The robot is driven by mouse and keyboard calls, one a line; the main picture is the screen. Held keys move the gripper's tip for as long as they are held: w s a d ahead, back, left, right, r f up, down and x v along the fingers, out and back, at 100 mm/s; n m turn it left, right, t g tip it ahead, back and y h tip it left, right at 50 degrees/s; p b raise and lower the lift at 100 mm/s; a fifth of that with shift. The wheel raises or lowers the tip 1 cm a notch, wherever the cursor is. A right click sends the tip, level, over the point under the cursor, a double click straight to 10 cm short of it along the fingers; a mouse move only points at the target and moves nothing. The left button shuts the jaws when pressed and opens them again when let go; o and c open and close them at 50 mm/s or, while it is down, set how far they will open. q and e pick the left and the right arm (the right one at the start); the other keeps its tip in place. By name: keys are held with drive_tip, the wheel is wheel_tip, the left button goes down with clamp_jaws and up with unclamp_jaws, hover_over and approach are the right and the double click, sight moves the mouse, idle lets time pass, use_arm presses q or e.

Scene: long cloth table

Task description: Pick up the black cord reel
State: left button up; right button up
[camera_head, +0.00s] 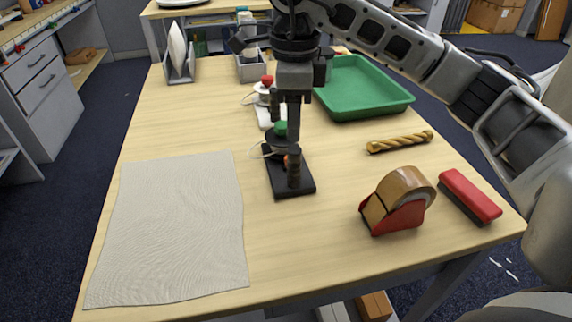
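The black cord reel (304,184) appears to be the black flat-based item near the middle of the table, with a green knob on top and a thin pale cord looping out on its left. My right gripper (293,172) points down directly over it and hides part of it. The fingers overlap the reel in this view, so I cannot tell whether they touch it or how wide they are. A small orange spot shows beside the fingers. My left gripper is not in view.
A white-based item with a red knob (267,79) stands just behind. A grey cloth (172,230) covers the left front.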

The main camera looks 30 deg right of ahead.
sight(293, 148)
wheel_tip(293, 148, down, 6)
drive_tip(key=shift+f, duration=0.1)
drive_tip(key=shift+s+f+p, duration=0.2)
drive_tip(key=shift+f+p, duration=0.45)
drive_tip(key=shift+f, duration=2)
clamp_jaws()
